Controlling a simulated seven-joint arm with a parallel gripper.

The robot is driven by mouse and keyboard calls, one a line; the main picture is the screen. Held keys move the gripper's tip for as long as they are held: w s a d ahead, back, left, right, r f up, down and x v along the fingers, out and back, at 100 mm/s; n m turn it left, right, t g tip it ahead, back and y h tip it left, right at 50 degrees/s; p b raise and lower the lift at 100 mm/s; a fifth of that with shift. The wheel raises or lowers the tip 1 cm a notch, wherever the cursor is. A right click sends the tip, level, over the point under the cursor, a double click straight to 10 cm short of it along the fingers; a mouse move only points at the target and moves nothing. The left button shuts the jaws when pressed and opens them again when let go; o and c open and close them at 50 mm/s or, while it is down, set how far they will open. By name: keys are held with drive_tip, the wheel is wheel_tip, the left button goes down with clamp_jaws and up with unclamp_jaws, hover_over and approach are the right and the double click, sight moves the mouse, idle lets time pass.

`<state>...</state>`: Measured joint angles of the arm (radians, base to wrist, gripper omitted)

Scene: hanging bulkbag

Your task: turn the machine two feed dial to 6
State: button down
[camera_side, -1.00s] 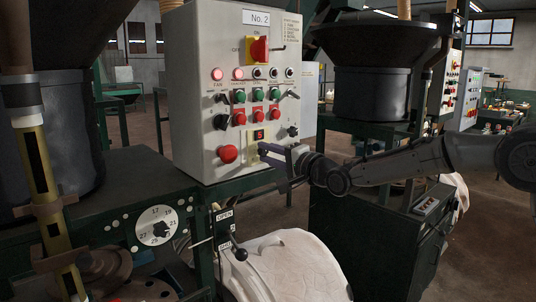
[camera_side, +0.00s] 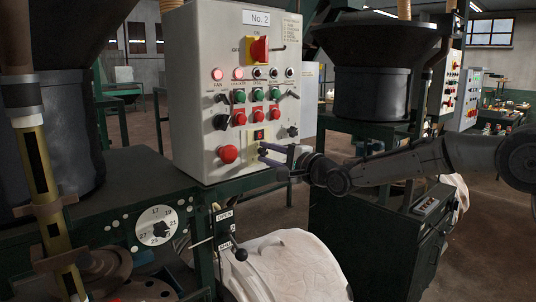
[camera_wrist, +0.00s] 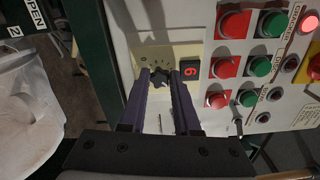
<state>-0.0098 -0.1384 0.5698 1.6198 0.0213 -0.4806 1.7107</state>
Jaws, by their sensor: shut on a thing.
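The machine two feed dial is a small black knob (camera_wrist: 160,77) on a pale yellow plate (camera_wrist: 150,55) low on the No. 2 panel. My gripper (camera_wrist: 161,75) has its two purple fingers closed on the knob, one on either side. In the side view my gripper (camera_side: 262,152) reaches the yellow plate (camera_side: 254,160) from the right and the knob is hard to make out. Beside the knob in the wrist view, a small display (camera_wrist: 191,69) shows a red digit, turned sideways, that looks like a 6. In the side view the display (camera_side: 259,135) is too small to read.
The grey panel (camera_side: 190,90) has red and green buttons, lamps and a red main switch (camera_side: 259,49) above the dial, and a red mushroom button (camera_side: 228,154) left of it. A white bag (camera_side: 290,265) and a black-knobbed lever (camera_side: 240,254) lie below.

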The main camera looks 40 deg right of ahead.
drive_tip(key=c, duration=0.6)
unclamp_jaws()
drive_tip(key=shift+s, duration=0.1)
drive_tip(key=s, duration=1.3)
drive_tip(key=shift+s, duration=0.35)
